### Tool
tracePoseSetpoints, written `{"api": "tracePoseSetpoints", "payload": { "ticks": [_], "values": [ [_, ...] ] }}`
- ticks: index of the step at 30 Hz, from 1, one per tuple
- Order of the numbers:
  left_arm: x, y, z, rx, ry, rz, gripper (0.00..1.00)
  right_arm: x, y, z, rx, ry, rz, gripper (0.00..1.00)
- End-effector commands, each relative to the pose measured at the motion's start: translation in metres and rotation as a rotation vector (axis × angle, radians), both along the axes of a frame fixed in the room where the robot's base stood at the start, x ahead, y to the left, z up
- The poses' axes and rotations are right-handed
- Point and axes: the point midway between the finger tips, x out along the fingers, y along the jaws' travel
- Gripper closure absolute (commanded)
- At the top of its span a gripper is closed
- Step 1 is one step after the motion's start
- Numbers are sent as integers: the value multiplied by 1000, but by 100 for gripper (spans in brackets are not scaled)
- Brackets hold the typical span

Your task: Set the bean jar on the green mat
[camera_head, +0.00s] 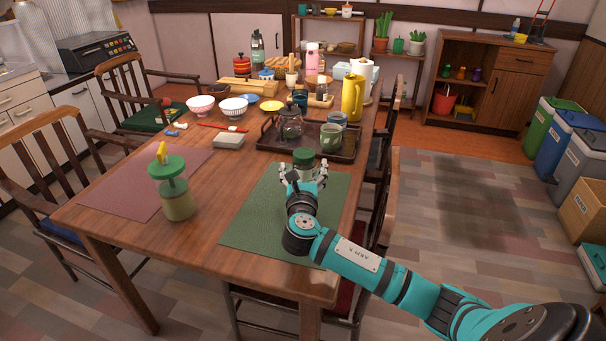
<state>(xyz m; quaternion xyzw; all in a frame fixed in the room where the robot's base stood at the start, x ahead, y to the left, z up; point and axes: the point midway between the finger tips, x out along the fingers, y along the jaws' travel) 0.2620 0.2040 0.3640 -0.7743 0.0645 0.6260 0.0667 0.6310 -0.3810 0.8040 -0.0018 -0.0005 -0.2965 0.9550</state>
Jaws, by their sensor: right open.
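A jar with a green lid (304,157) stands upright at the far end of the green mat (250,225). Its base is hidden behind my right gripper, so I cannot tell if it rests fully on the mat. My right gripper (301,176) is open, with its fingers on either side of the jar's lower part. I cannot tell whether they touch it. A second jar-like container (178,204), with a green top and yellow handle, stands on the table left of the mat. Which one holds beans is not clear. My left gripper is not in view.
A dark tray (266,142) with a glass pot and cups lies just beyond the mat. A yellow flask (352,98) stands behind it. A reddish mat (120,190) and bowls lie to the left. The near part of the green mat is bare.

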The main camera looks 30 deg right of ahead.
Motion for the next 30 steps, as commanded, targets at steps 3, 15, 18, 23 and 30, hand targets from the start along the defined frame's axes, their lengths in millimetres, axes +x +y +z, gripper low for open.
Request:
{"api": "tracePoseSetpoints", "payload": {
  "ticks": [3,15,18,23,30],
  "values": [
    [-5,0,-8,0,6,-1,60,-17,12,0,2,1,1,19],
    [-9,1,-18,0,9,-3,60,-31,21,0,1,0,-1,19],
    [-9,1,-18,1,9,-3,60,-31,21,0,1,0,-1,19],
    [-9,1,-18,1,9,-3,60,-31,21,0,1,0,-1,19],
    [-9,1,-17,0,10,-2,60,-30,21,0,1,0,0,19]
  ]
}}
